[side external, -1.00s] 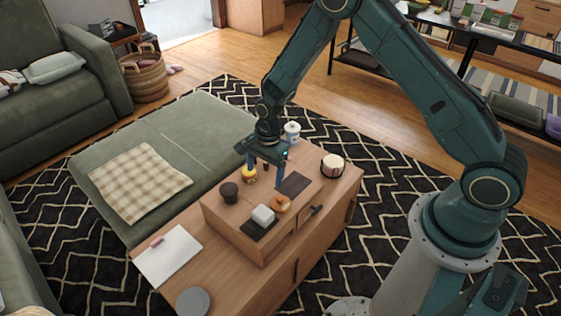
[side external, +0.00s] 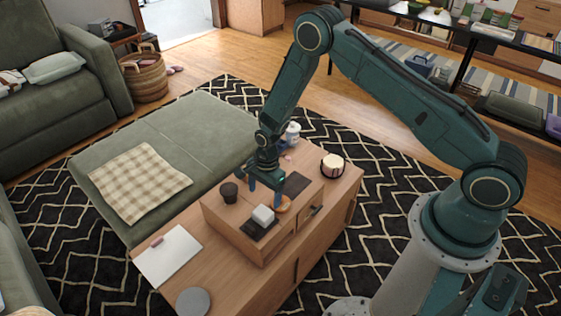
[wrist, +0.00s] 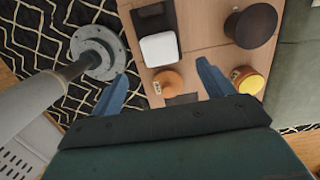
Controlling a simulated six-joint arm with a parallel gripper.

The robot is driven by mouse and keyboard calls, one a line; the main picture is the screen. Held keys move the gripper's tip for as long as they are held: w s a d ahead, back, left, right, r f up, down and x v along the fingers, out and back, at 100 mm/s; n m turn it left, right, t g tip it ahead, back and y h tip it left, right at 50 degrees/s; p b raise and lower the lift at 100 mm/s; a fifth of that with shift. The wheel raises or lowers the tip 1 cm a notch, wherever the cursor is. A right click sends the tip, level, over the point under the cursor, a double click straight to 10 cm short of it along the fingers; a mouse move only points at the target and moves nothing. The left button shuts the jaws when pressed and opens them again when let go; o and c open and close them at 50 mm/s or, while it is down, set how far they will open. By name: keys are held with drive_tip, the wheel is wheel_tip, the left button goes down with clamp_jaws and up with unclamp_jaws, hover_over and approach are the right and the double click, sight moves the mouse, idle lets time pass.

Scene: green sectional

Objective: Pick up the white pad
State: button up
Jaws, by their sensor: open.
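A small white rounded block-like pad (side external: 263,215) sits on a dark mat (side external: 257,231) on top of the raised wooden box. It also shows in the wrist view (wrist: 159,48), at the top centre. My gripper (side external: 265,192) is open and points down above the box, just behind the white pad. In the wrist view my open fingers (wrist: 162,72) are spread wide with nothing gripped. An orange-brown round object (wrist: 167,83) lies between and below the fingers; my gripper partly covers it in the side view.
A dark cup (side external: 229,192) and a yellow-topped jar (wrist: 247,80) stand near the fingers. A dark flat piece (side external: 296,184), a white bottle (side external: 292,134) and a dark-banded cream pot (side external: 332,167) are nearby. White paper (side external: 168,256) and a grey disc (side external: 193,301) lie at lower left.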

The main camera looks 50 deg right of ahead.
sight(263, 212)
drive_tip(key=shift+a+f, duration=0.15)
drive_tip(key=shift+f, duration=0.9)
drive_tip(key=shift+a+f, duration=0.1)
drive_tip(key=shift+f, duration=0.9)
drive_tip(key=shift+a+f, duration=0.2)
drive_tip(key=shift+f, duration=1.1)
drive_tip(key=shift+a+f, duration=0.2)
drive_tip(key=shift+f, duration=1.1)
drive_tip(key=c, duration=1.1)
drive_tip(key=shift+o, duration=0.2)
drive_tip(key=shift+r, duration=0.15)
wheel_tip(263, 212, up, 20)
